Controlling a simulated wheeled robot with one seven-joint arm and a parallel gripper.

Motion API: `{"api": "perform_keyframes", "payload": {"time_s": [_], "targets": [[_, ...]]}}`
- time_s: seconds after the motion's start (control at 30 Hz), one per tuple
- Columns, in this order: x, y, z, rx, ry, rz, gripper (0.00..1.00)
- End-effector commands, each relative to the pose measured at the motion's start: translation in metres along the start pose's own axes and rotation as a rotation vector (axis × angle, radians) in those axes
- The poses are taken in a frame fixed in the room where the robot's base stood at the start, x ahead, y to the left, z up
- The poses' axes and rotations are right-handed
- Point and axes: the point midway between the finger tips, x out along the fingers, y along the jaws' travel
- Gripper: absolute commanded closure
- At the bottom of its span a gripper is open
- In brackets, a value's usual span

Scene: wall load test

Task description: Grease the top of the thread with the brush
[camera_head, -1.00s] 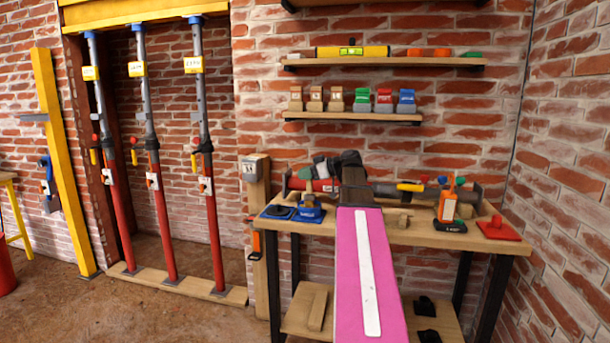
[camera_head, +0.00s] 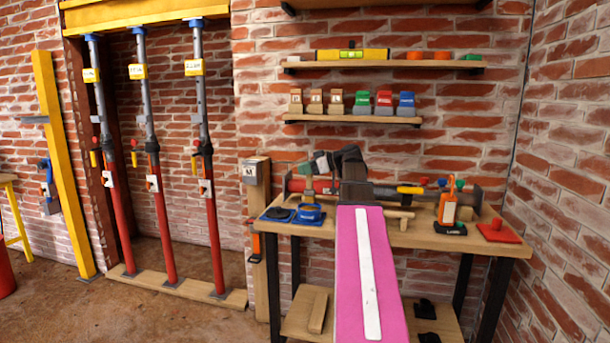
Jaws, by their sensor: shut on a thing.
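The steel prop (camera_head: 437,190) lies across the workbench in a cradle, red at its left part and grey at its right end, with a yellow part right of its middle. My arm hides its middle, so I cannot make out the thread clearly. My gripper (camera_head: 309,174) is beyond my arm's bend, at the prop's left part, pointing down. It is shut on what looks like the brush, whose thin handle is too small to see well.
The workbench (camera_head: 430,235) also carries an orange bottle (camera_head: 447,207), a red plate (camera_head: 498,232), a small wooden piece (camera_head: 400,214) and a blue flat item (camera_head: 276,213). Shelves with a yellow level (camera_head: 352,53) hang above. Several upright props (camera_head: 212,228) stand left.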

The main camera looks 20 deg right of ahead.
Motion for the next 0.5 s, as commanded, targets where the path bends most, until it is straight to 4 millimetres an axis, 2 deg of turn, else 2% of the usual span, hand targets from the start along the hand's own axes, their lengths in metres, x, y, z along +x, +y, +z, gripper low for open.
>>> {"api": "perform_keyframes", "payload": {"time_s": [0.5], "targets": [[-0.011, 0.001, -0.035, 0.000, 0.001, 0.001, 1.00]]}}
